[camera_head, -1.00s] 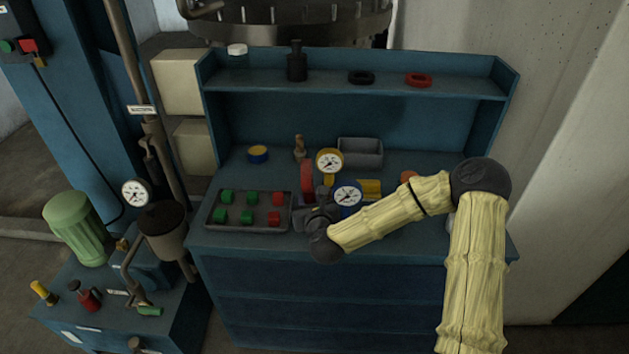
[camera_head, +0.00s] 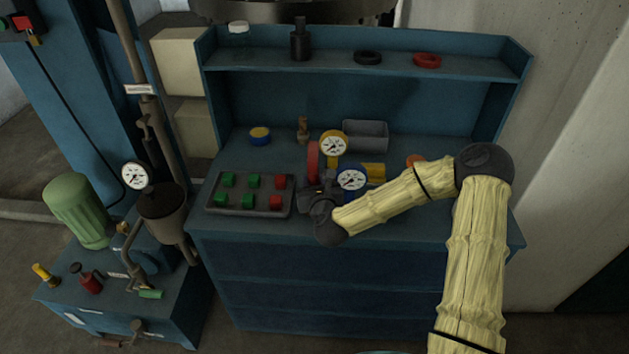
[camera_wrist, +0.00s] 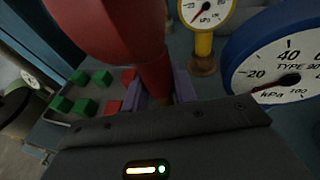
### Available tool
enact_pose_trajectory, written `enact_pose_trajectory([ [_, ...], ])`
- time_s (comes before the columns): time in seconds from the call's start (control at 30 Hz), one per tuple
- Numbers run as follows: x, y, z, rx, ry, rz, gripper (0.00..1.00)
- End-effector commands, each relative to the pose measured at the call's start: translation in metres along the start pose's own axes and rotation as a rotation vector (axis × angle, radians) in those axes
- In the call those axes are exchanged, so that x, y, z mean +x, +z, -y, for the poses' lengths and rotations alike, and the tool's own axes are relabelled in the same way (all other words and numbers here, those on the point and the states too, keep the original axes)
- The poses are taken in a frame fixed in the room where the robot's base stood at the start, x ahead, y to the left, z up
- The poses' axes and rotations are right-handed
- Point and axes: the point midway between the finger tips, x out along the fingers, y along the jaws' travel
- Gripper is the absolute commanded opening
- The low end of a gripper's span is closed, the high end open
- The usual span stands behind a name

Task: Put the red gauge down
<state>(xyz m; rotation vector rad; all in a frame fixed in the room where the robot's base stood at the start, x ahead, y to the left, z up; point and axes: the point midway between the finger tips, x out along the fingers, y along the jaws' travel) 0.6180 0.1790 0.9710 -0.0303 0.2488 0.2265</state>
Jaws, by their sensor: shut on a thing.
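The red gauge (camera_head: 313,162) is upright, seen nearly edge-on, beside the yellow gauge (camera_head: 333,146) and the blue gauge (camera_head: 350,181) on the blue bench top. My gripper (camera_head: 314,188) is shut on the red gauge's stem. In the wrist view the red gauge's round back (camera_wrist: 115,25) and stem stand between the purple fingers of my gripper (camera_wrist: 158,88). Its foot is hidden, so I cannot tell whether it touches the bench. The blue gauge's dial (camera_wrist: 285,75) is close on the right in the wrist view; the yellow gauge (camera_wrist: 204,40) stands behind.
A grey tray (camera_head: 249,209) with red and green blocks lies left of my gripper. A shelf (camera_head: 440,70) runs above the back. Bare bench shows between tray and bin.

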Motion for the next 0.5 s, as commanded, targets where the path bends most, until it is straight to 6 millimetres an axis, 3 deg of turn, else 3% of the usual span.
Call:
enact_pose_trajectory([
  [0.2,0.006,-0.024,-0.001,-0.001,0.002,0.002,0.0],
  [0.5,0.012,-0.045,-0.001,-0.001,0.0,0.002,0.0],
])
